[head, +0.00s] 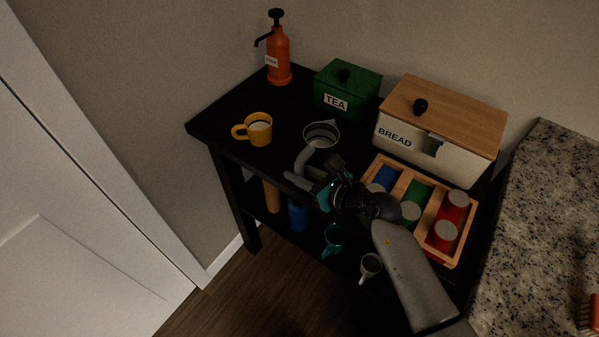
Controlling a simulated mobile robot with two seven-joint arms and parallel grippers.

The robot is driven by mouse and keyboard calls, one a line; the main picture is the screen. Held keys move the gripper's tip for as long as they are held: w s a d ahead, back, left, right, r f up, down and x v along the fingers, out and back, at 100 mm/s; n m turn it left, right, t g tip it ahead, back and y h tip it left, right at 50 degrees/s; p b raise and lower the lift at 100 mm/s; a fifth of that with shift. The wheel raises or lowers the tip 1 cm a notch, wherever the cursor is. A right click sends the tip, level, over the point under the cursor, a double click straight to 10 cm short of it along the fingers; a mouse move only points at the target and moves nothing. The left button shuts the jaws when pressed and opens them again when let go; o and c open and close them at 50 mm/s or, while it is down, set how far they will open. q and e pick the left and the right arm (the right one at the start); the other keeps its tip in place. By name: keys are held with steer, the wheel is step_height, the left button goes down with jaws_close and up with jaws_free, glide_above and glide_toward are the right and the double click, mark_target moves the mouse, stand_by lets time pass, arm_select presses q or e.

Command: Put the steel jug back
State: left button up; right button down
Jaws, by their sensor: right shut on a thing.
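The steel jug (321,131) is at the front middle of the black table, with its round open mouth facing up and its curved grey handle toward me. My right gripper (309,178) is shut on the jug's handle, reaching in from the lower right. The jug looks about upright. I cannot tell whether its base touches the tabletop. My left gripper is not in view.
On the black table (230,110) stand a yellow mug (260,131), an orange pump bottle (279,58), a green TEA box (347,88), a BREAD box (455,144) and a wooden tray (464,237) of coloured cans. Mugs sit below. A granite counter (540,220) is right.

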steer(key=shift+f, duration=0.1)
steer(key=c, duration=0.7)
jaws_free()
steer(key=shift+s+r, duration=0.1)
steer(key=shift+r, duration=0.1)
steer(key=p+v, duration=0.1)
steer(key=v, duration=1.1)
steer(key=shift+p, duration=0.35)
